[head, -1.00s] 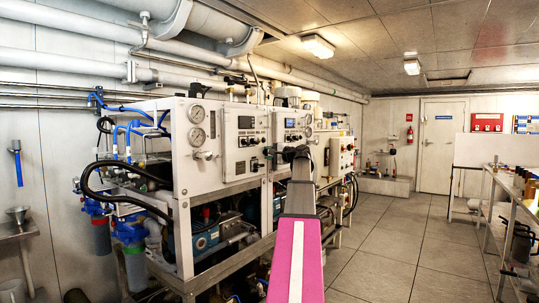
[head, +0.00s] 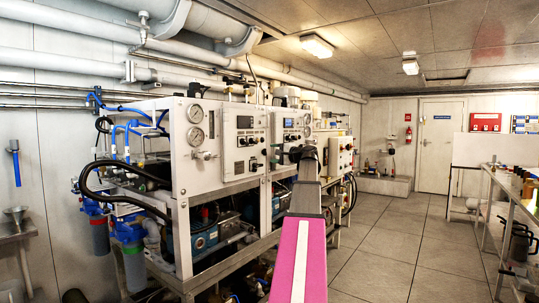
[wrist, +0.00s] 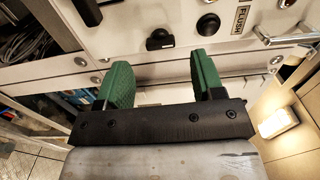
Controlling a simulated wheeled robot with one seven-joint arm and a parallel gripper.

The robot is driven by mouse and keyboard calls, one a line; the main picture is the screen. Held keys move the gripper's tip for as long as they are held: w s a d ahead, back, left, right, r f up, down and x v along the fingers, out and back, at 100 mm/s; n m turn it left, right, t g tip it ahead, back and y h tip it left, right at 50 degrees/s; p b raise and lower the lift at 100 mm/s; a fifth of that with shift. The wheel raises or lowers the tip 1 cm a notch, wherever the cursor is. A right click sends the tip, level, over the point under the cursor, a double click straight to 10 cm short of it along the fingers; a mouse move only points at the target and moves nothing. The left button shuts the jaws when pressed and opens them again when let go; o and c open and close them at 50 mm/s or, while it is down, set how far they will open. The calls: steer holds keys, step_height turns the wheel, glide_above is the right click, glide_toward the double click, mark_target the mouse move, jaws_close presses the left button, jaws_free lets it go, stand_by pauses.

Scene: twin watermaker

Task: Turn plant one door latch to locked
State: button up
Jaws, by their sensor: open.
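The plant one unit (head: 240,140) is a white cabinet with gauges, a display and dark knobs on its front, left of centre in the head view. My gripper (wrist: 160,62) is open and empty, its two green fingers apart in front of a white panel. A dark knob or latch (wrist: 158,40) lies just beyond the gap between the fingertips and is not touched. I cannot tell for certain whether it is the door latch, or how it is turned. In the head view my gripper is small and dark beside the panel, and its fingers are unclear.
Another round dark knob (wrist: 208,22) sits near a FLUSH label (wrist: 243,18). A metal handle (wrist: 290,38) sticks out at the right of the wrist view. A workbench (head: 510,195) stands at the right; the floor (head: 400,235) between is clear.

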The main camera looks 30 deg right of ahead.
steer(key=v, duration=0.7)
steer(key=shift+s, duration=0.1)
stand_by(0.4)
